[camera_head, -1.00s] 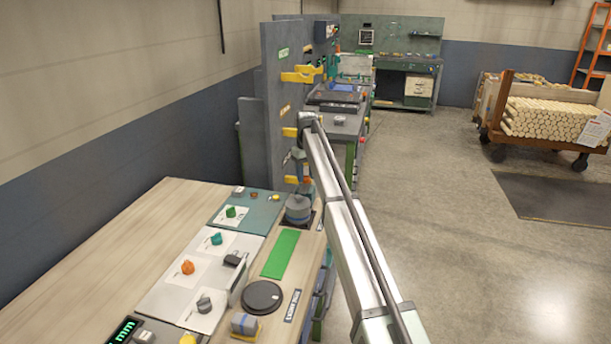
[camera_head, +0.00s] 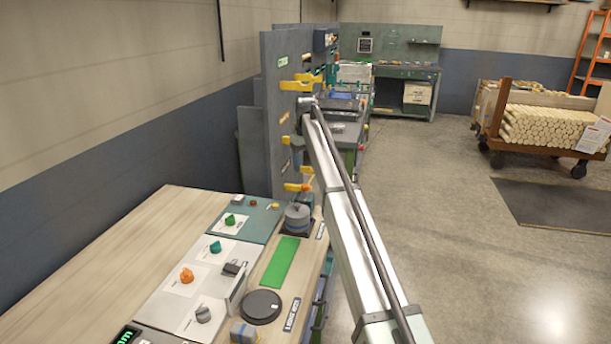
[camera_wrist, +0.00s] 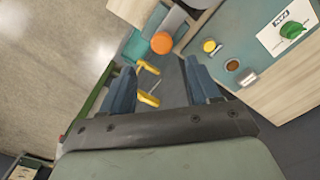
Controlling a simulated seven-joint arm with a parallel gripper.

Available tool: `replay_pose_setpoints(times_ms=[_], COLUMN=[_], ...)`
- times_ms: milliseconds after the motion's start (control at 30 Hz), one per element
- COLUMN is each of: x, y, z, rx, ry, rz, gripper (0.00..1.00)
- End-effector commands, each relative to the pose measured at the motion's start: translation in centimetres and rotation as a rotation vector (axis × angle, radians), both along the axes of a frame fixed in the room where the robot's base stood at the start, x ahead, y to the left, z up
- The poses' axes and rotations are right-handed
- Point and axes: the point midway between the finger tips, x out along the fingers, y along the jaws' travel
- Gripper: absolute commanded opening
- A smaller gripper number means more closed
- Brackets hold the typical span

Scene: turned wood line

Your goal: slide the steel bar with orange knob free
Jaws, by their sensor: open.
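In the wrist view an orange round knob (camera_wrist: 161,43) shows just beyond my fingertips. A thin grey piece near it may be part of the steel bar, but I cannot make out the bar's length. Two yellow brackets (camera_wrist: 148,68) show between and beyond my fingers. My gripper (camera_wrist: 161,78) is open, its two blue fingers apart with nothing held between them.
The panel carries several yellow brackets (camera_head: 300,82). A grey round stack (camera_head: 297,217) stands at its foot. The bench holds a green strip (camera_head: 280,262), a black disc (camera_head: 261,306) and cards with coloured knobs (camera_head: 187,275).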

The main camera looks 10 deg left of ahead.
Motion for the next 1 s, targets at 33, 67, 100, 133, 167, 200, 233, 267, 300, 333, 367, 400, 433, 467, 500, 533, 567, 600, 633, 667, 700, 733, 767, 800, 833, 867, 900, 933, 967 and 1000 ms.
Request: replay_pose_setpoints(times_ms=[33,67,100,133,167,200,233,267,300,333,367,400,433,467,500,533,567,600,633,667,700,733,767,800,833,867,900,933,967,1000], x=[0.1,0.1,0.1,0.1,0.1,0.1,0.1,0.1,0.1,0.1,0.1,0.1,0.1,0.1,0.1,0.0,0.0,0.0,0.0,0.0,0.0,0.0,0.0,0.0,0.0,0.0,-0.1,-0.2,-0.3,-0.6], y=[0.0,0.0,0.0,0.0,0.0,0.0,0.0,0.0,0.0,0.0,0.0,0.0,0.0,0.0,0.0,0.0,0.0,0.0,0.0,0.0,0.0,0.0,0.0,0.0,0.0,-0.1,-0.3,-0.5,-0.9,-1.5], z=[1.1,1.6,2.3,2.8,3.3,3.8,4.2,4.5,4.9,5.1,5.3,5.6,5.7,5.9,6.0,6.0,6.1,6.1,6.1,6.1,6.1,6.1,6.1,6.1,6.1,6.0,5.7,5.4,4.9,4.0], rx=[0.000,0.001,0.000,0.000,0.000,0.000,0.000,-0.001,0.000,0.000,0.000,0.000,0.000,-0.001,-0.001,-0.001,-0.001,0.000,0.000,0.000,0.000,0.000,0.000,0.000,0.000,0.000,-0.001,-0.001,-0.001,-0.002], ry=[-0.001,-0.001,-0.001,-0.001,-0.001,-0.001,-0.001,-0.001,0.000,0.000,0.000,0.000,0.000,-0.001,-0.001,-0.001,-0.001,0.000,0.000,0.000,0.000,0.000,0.000,0.000,0.000,0.000,0.001,0.001,0.001,0.002], rz=[0.000,0.000,0.000,0.000,0.000,0.000,0.000,0.000,0.000,0.000,0.000,0.000,0.000,0.000,0.000,0.000,0.000,0.000,0.000,0.000,0.000,0.000,0.000,0.000,0.000,-0.001,-0.003,-0.006,-0.011,-0.019], gripper=[0.61,0.61,0.61,0.61,0.61,0.61,0.61,0.61,0.61,0.61,0.61,0.61,0.61,0.61,0.61,0.61,0.61,0.61,0.61,0.61,0.61,0.61,0.61,0.61,0.61,0.61,0.61,0.61,0.61,0.61])
